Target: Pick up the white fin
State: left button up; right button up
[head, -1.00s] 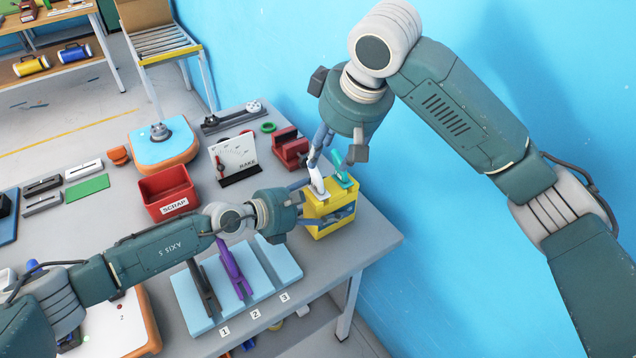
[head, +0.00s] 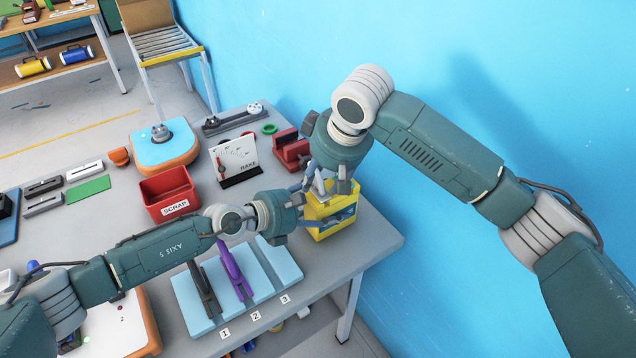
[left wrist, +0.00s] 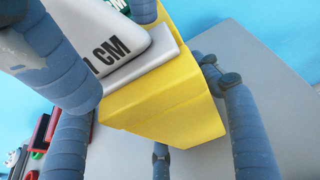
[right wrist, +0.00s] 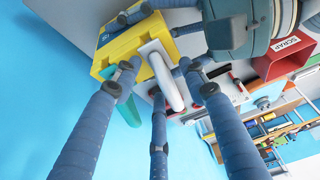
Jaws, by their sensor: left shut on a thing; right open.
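The white fin (head: 319,185) stands in the yellow holder (head: 333,231) at the table's right end. In the right wrist view the white fin (right wrist: 165,76) points up between my right gripper's fingers, beside a teal fin (right wrist: 129,108). My right gripper (head: 328,188) is open around the white fin and partly hides it in the head view. My left gripper (head: 304,212) is shut on the yellow holder from the left side. In the left wrist view the holder (left wrist: 165,108) lies between its fingers, with the white fin's base (left wrist: 115,48), lettered "CM", above.
A light blue rack (head: 275,262) with black and purple fins lies in front. A red scrap bin (head: 168,193), a white gauge plate (head: 234,159) and a red vise-like block (head: 291,150) stand left of and behind the holder. The blue wall is close on the right.

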grip_shut()
jog(key=shift+r, duration=0.1)
notch_tip(320, 180, up, 10)
jog(key=shift+f, duration=0.1)
pick_arm(q)
jog(key=o, duration=1.2)
jog(key=shift+o, duration=0.2)
jog(key=shift+a, duration=0.1)
jog(key=v, duration=1.1)
jog(key=shift+s+a+r, duration=0.15)
jog(key=shift+s+a, duration=0.05)
jog(key=shift+a, duration=0.05)
jog(key=shift+s, duration=0.1)
